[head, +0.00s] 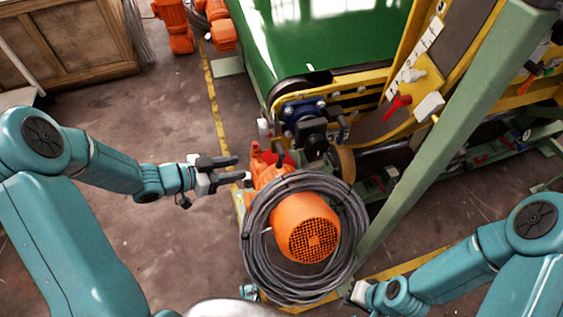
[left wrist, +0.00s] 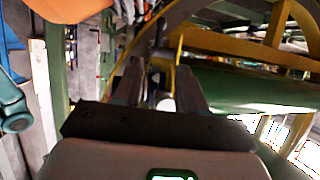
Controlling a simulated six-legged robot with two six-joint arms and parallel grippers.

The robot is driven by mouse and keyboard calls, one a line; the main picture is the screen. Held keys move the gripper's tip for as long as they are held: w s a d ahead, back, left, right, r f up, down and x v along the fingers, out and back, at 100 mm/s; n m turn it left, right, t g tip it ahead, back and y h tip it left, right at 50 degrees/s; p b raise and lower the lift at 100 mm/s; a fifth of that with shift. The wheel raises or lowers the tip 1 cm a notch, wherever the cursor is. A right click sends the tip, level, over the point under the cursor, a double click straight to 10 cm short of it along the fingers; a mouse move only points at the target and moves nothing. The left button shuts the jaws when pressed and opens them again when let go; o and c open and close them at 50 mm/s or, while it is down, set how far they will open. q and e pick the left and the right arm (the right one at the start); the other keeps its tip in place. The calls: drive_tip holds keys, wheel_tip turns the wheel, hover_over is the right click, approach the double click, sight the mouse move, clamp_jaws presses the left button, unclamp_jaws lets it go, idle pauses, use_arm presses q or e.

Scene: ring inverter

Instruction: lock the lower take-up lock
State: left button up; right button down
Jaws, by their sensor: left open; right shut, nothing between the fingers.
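I cannot tell for sure which part is the lower take-up lock. A red lever (head: 397,107) sits on the yellow frame, beside a white block (head: 429,107). A dark bearing block (head: 304,113) with blue fittings sits at the end of the green belt. My left gripper (head: 241,168) is open and empty, just left of the orange motor (head: 305,228) and its red upper part. In the left wrist view its two fingers (left wrist: 160,88) are apart, with dark, unclear parts beyond them. My right gripper (head: 356,291) shows only partly at the lower right, empty; its fingertips are unclear.
A coil of grey cable (head: 256,262) hangs around the orange motor. A green post (head: 440,140) slants across the right side. The green belt (head: 310,40) runs away at the top. Open floor (head: 130,210) lies on the left, with a yellow line.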

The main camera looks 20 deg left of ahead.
sight(282, 160)
use_arm(q)
drive_tip(key=b+x, duration=0.3)
drive_tip(key=x, duration=1.1)
drive_tip(key=shift+s, duration=0.1)
drive_tip(key=shift+w+d+f, duration=0.15)
drive_tip(key=shift+w+d, duration=0.25)
clamp_jaws()
drive_tip(key=shift+d+f+t+h+b, duration=0.1)
drive_tip(key=shift+f+t+h+b, duration=0.35)
drive_tip(key=shift+b, duration=0.75)
drive_tip(key=shift+w+r+h+b, duration=0.1)
drive_tip(key=shift+h+b, duration=0.15)
drive_tip(key=shift+b, duration=0.15)
drive_tip(key=shift+d+r, duration=0.1)
drive_tip(key=shift+r, duration=0.2)
